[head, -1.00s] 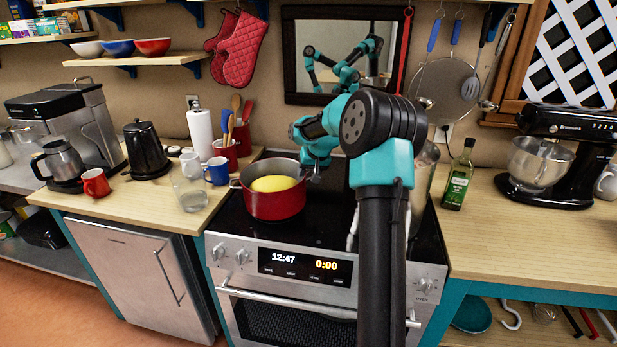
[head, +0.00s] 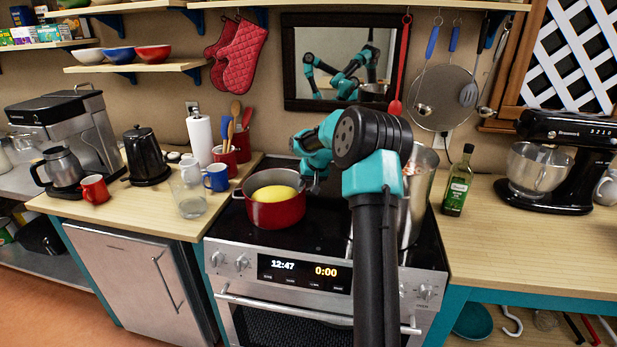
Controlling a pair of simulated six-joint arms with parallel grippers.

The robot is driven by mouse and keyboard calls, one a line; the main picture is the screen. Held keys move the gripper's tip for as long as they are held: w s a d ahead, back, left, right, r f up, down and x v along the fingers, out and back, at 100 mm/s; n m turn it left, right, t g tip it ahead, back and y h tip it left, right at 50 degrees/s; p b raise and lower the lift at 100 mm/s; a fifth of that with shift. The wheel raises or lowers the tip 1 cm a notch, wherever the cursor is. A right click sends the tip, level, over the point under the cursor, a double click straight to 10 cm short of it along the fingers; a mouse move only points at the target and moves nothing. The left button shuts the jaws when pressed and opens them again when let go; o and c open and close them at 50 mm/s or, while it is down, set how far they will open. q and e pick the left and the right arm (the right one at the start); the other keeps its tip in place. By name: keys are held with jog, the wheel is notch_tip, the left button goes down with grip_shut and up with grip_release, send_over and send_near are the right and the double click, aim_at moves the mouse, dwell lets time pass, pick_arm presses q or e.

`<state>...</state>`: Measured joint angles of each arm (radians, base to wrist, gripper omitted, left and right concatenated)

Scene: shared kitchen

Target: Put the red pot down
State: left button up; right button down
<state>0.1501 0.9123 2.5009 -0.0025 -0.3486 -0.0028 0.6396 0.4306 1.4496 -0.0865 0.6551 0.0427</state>
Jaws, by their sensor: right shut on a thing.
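The red pot (head: 277,214) is at the left rear part of the black stovetop (head: 325,236) in the head view. It is upright, with a rounded yellow thing (head: 274,194) inside. Its base looks at or very near the stove surface; I cannot tell if it touches. My right gripper (head: 314,184) is at the pot's right side, shut on it there. My own forearm and wrist partly hide the fingers. My left gripper is not in view.
A tall metal pot (head: 420,190) stands on the stove's right side, partly behind my right arm. A glass jar (head: 190,198) and blue mug (head: 216,177) are on the counter left of the stove. A green bottle (head: 457,182) stands to the right. The stove's middle looks clear.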

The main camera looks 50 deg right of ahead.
jog(key=shift+f, duration=0.25)
jog(key=c, duration=0.9)
grip_release()
jog(key=shift+f, duration=0.15)
jog(key=shift+c, duration=0.2)
jog(key=o, duration=0.5)
jog(key=shift+c, duration=0.2)
jog(key=shift+v, duration=3.9)
jog(key=shift+w, duration=0.15)
